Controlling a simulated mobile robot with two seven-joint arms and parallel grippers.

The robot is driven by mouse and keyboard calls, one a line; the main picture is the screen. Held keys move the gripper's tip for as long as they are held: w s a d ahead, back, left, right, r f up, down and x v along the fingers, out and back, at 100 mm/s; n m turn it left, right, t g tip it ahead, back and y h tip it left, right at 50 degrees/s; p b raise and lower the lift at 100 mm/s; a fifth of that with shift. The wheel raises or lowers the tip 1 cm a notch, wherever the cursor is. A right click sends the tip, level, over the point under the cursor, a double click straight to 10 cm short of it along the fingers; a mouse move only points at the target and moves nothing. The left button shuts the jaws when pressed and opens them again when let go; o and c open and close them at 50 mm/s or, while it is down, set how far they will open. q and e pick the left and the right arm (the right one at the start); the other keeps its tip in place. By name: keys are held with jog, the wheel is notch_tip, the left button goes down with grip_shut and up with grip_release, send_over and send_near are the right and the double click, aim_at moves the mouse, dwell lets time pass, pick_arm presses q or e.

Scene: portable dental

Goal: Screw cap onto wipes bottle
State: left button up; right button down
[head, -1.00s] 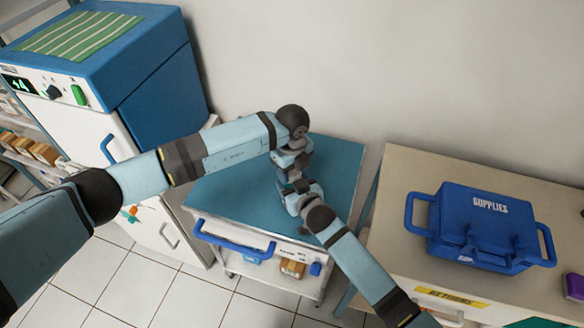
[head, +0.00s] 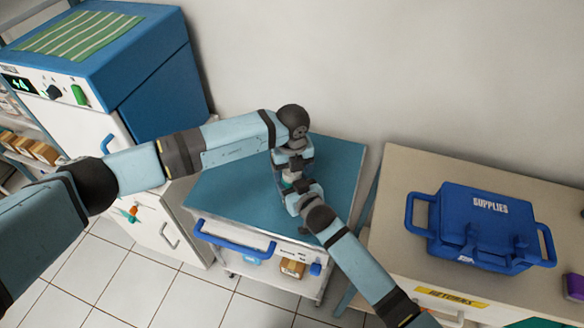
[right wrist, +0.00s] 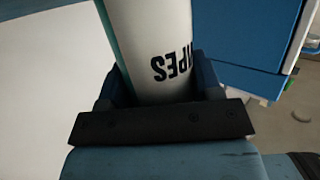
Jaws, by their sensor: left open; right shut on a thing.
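The wipes bottle (right wrist: 150,40) is white with dark lettering and a teal edge in the right wrist view. My right gripper (right wrist: 158,88) is shut around its body. In the head view only a small pale part of the bottle (head: 289,178) shows between the two grippers above the blue-topped cart. My right gripper (head: 291,190) comes in from the lower right there. My left gripper (head: 288,172) is open and points down directly above the bottle's top. The cap cannot be made out; the left gripper and wrist hide that area.
The blue cart top (head: 235,195) is clear around the grippers. A blue supplies box (head: 480,225) stands on the beige counter (head: 400,180) at right. A blue and white cabinet (head: 150,85) stands at left, and a wall rises behind.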

pick_arm(q)
jog(key=shift+r, duration=2.25)
jog(key=shift+c, duration=0.4)
jog(key=shift+d+r, duration=0.1)
jog(key=shift+r, duration=0.1)
notch_tip(320, 180, up, 2)
jog(key=shift+r+n, duration=0.1)
jog(key=shift+n, duration=0.6)
jog(key=shift+r+n, duration=0.4)
jog(key=shift+r, duration=0.05)
